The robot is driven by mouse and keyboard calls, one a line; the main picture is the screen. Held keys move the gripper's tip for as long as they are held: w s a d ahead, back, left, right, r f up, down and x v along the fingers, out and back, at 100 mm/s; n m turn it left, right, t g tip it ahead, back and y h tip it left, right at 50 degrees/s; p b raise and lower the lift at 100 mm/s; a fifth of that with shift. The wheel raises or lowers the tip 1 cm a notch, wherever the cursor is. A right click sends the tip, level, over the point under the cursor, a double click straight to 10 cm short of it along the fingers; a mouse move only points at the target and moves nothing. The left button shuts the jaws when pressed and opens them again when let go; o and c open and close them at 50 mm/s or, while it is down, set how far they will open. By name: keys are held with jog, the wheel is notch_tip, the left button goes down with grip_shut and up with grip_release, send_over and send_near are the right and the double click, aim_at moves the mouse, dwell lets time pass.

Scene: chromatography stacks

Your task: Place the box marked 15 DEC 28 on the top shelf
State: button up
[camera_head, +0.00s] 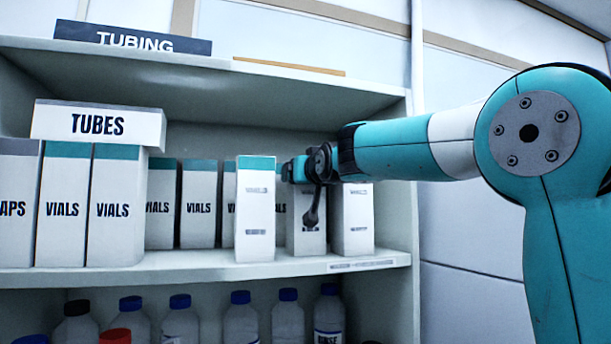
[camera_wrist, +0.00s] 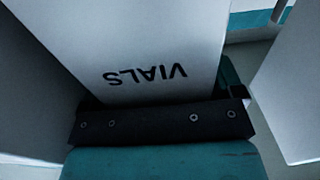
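No date reading 15 DEC 28 is legible. Three white boxes with blurred small labels stand at the right of the middle shelf: a left one (camera_head: 255,212) with a teal top, near the front edge, a middle one (camera_head: 312,232) and a right one (camera_head: 358,215). My gripper (camera_head: 293,170) is at the upper front of the middle box, which it partly hides. In the wrist view, a white box marked VIALS (camera_wrist: 140,45), seen upside down, is close against my gripper's dark crossbar. I cannot tell whether the fingers grip it.
The unit's top board (camera_head: 215,68) carries a TUBING sign (camera_head: 133,38) and a flat orange strip (camera_head: 290,67). A TUBES box (camera_head: 97,124) lies on VIALS boxes (camera_head: 118,215) at left. Capped bottles (camera_head: 240,322) stand below. Pale box sides flank my gripper closely in the wrist view.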

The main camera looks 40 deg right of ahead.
jog(key=b+v, duration=0.6)
jog(key=v, duration=0.6)
jog(key=shift+r, duration=0.2)
jog(key=s+a+f+n+g+y, duration=0.1)
jog(key=a+f+n+g+y, duration=0.15)
jog(key=a+f, duration=0.4)
jog(key=s+a+f+n+g+y, duration=0.1)
jog(key=a+f+g+y, duration=0.15)
jog(key=f, duration=0.75)
jog(key=s+a+f+n+g+y, duration=0.1)
jog(key=a+f+n+g+y, duration=0.15)
jog(key=a+f, duration=0.5)
jog(key=s+a+f+n+g+y, duration=0.1)
jog(key=s+a+f+n+g, duration=0.1)
jog(key=s+f+g, duration=0.3)
jog(key=s+a+f+n+g, duration=0.2)
jog(key=s+a+f+g, duration=0.2)
jog(key=s+f, duration=0.9)
jog(key=shift+s+f+g+y, duration=0.2)
jog(key=shift+s+g+y, duration=0.2)
jog(key=shift+s, duration=0.45)
